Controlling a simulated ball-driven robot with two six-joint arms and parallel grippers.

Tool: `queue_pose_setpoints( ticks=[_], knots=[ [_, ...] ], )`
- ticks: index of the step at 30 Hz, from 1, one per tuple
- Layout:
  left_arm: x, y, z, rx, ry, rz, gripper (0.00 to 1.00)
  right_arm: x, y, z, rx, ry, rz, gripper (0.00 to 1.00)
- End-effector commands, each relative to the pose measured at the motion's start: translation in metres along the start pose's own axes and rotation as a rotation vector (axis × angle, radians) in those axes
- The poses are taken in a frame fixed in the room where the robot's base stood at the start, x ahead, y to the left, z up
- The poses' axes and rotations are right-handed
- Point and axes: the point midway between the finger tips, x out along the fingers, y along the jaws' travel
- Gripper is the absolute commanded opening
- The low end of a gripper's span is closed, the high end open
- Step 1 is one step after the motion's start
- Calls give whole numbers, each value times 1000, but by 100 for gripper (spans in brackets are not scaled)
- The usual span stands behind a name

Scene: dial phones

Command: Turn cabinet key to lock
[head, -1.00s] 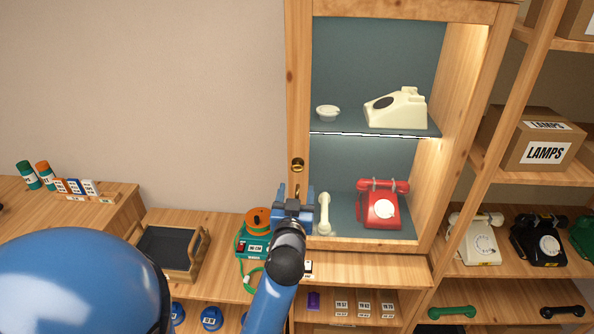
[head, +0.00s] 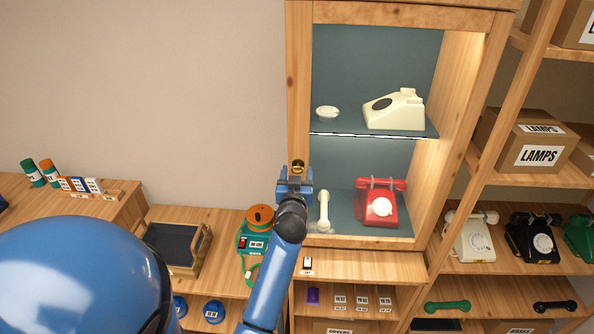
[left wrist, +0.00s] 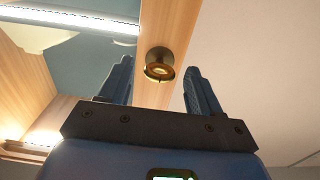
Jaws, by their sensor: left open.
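The glass-fronted wooden cabinet (head: 299,60) stands upright in the head view. A round brass fitting (head: 298,166) sits on its left upright, just above my left gripper's tips. My left gripper (head: 295,182) is open in front of that upright and hides the part below the fitting. In the left wrist view a round brass piece (left wrist: 159,66) stands out from the wooden upright, between and beyond the two open fingertips (left wrist: 157,78), apart from both. I cannot tell whether it is the key's head or a knob. My right gripper is not in view.
Inside the cabinet are a cream phone (head: 395,110), a red phone (head: 379,203) and a white handset (head: 323,211). An open shelf at right holds phones and a LAMPS box (head: 537,145). An orange and green item (head: 258,218) and a tray (head: 177,245) are at lower left.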

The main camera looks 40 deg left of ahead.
Motion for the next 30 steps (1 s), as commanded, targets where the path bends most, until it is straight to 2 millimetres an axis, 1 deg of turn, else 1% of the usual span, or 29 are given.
queue_pose_setpoints(
  ticks=[3, 12, 23, 30],
  knots=[
    [4, 0, 0, 1, 0, 0, 64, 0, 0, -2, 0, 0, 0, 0],
    [5, 0, 0, 1, 0, 1, 64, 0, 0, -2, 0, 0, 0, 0],
    [5, 0, 0, 0, 0, 1, 9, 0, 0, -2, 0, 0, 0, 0],
    [5, 0, 2, -16, 0, 0, 8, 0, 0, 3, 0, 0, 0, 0]
  ],
)
